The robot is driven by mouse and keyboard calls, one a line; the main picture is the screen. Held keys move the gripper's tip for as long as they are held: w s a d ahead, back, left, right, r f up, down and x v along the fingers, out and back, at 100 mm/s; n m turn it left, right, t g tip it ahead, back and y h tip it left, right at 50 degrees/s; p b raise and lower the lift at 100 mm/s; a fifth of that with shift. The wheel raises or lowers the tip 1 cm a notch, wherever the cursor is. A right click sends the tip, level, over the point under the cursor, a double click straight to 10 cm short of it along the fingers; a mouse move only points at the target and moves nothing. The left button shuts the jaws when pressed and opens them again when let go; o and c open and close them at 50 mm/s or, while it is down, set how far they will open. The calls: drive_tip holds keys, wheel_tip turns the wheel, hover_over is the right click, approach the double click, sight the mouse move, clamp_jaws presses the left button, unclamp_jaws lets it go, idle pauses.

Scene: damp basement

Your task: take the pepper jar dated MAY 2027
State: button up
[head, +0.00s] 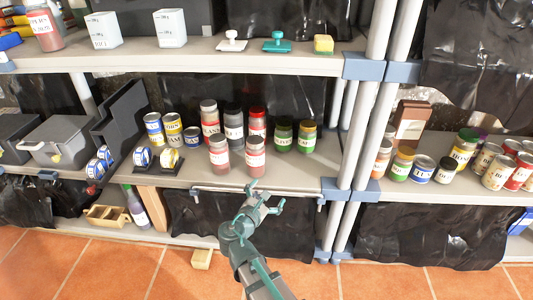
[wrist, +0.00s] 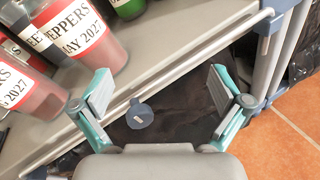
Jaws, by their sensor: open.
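A red jar (wrist: 108,51) in the wrist view has a white label reading PEPPERS and MAY 2027. It appears to be the front right red jar (head: 255,171) in the head view, at the shelf's front edge. Another red jar (wrist: 34,108) stands beside it, and it also shows in the head view (head: 219,170). Its label is cut off in the wrist view; 2027 is legible but the month is not. My gripper (head: 266,203) is open and empty in front of the shelf, below and right of the front jars; its fingers also show in the wrist view (wrist: 160,100).
Behind the front pair stand a dark jar (head: 233,118) and two more red-toned jars (head: 256,119) and (head: 209,112). Green jars (head: 283,136) stand to their right and cans (head: 173,127) to their left. The upper shelf (head: 290,62) overhangs them. White posts (head: 350,150) rise at right.

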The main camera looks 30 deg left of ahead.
sight(254, 161)
drive_tip(key=s+a+r+n+t+y, duration=0.1)
drive_tip(key=s+a+r+n+y, duration=0.15)
drive_tip(key=a+r+n, duration=0.35)
drive_tip(key=shift+y, duration=0.55)
drive_tip(key=b+x, duration=0.1)
drive_tip(key=x, duration=0.3)
drive_tip(key=shift+w+a, duration=0.15)
drive_tip(key=shift+w, duration=0.15)
drive_tip(key=shift+r+b+x, duration=0.15)
drive_tip(key=shift+b+x, duration=0.65)
drive_tip(key=shift+x, duration=0.75)
drive_tip(key=shift+r+b+x, duration=0.15)
drive_tip(key=shift+b+x, duration=0.6)
drive_tip(key=shift+x, duration=0.75)
drive_tip(key=shift+s+a+r+n, duration=0.1)
drive_tip(key=shift+n, duration=0.2)
drive_tip(key=c, duration=1.8)
